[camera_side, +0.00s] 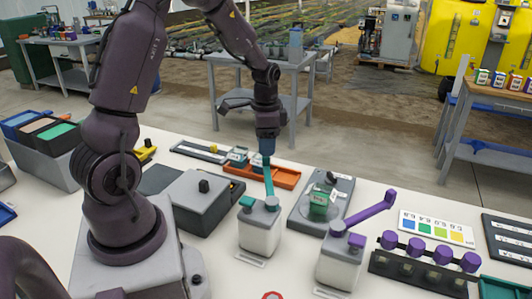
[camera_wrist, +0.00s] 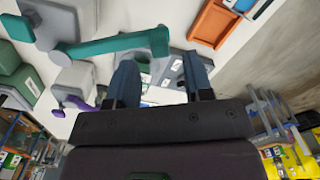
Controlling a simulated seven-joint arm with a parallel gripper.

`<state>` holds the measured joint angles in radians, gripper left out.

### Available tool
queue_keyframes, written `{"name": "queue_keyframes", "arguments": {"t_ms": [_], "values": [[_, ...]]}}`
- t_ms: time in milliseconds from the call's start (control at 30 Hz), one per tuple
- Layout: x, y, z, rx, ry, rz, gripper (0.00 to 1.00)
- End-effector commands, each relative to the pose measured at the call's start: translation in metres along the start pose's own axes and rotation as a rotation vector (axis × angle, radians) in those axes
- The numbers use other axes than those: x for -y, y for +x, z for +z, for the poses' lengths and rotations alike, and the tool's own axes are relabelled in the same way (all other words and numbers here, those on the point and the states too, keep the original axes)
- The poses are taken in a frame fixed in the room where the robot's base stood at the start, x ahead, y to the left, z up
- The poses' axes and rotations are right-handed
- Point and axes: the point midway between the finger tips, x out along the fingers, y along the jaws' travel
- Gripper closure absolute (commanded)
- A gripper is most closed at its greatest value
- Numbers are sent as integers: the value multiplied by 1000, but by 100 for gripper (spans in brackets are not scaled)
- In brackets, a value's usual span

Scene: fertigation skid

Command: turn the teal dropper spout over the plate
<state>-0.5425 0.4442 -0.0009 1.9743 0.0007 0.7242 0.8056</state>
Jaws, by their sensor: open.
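The teal dropper is a white bottle (camera_side: 259,236) with a teal cap. Its long teal spout (camera_side: 269,180) points away toward the back of the table, in the side view. My gripper (camera_side: 266,150) is above the spout's far end, fingers downward. In the wrist view the spout (camera_wrist: 112,44) lies ahead of my two open blue fingers (camera_wrist: 160,85), with its rounded end near the gap; I cannot tell whether they touch it. The grey plate (camera_side: 343,190), with a green block (camera_side: 321,203) on it, stands right of the teal dropper. The spout is not over the plate.
A second dropper with a purple spout (camera_side: 372,212) stands right of the plate. An orange tray (camera_side: 285,178) lies behind the teal dropper. A grey box (camera_side: 198,208) is left of it. A rack with purple caps (camera_side: 417,247) stands at the right.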

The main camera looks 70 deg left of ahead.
Motion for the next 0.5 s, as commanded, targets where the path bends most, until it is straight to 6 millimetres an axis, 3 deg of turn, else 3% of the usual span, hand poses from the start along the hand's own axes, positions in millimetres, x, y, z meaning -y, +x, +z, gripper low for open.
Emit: {"name": "queue_keyframes", "arguments": {"t_ms": [200, 500], "values": [[0, 27, 0, 1, 0, 1, 53], [0, 32, 0, -1, 0, -1, 53]]}}
